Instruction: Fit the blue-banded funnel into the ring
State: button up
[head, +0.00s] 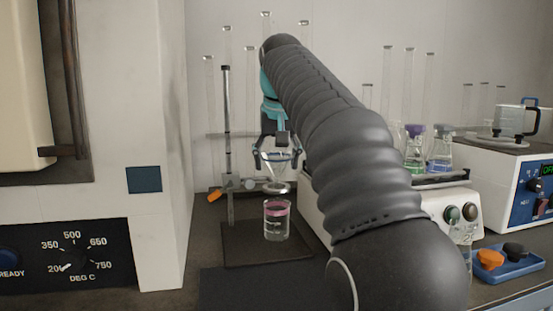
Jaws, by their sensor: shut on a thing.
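My gripper (277,157) points down and is shut on a clear glass funnel (276,168), its fingers on either side of the upper part. A dark bluish edge shows near the funnel's top, but the fingers partly cover it, so I cannot make out the band well. The pale metal ring (277,188) sits just below the funnel, clamped to the upright rod (228,135) of a stand. I cannot tell whether the funnel's stem is inside the ring or above it. A beaker with pink liquid (277,222) stands beneath the ring on the stand's dark base (240,250).
A furnace (155,120) with a temperature dial fills the left. To the right are a stirrer-like unit with knobs (455,213), flasks of green (414,160) and blue liquid (441,160), and a blue tray (508,265). Tall glass tubes (408,90) stand behind.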

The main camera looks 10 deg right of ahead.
aim_at(277, 176)
jog(key=shift+f+b, duration=0.95)
jog(key=shift+f, duration=0.95)
dwell(0.9)
jog(key=o, duration=1.2)
jog(key=shift+r, duration=0.1)
jog(key=shift+r+p, duration=1.5)
jog(key=shift+p, duration=0.15)
jog(key=shift+r, duration=1.4)
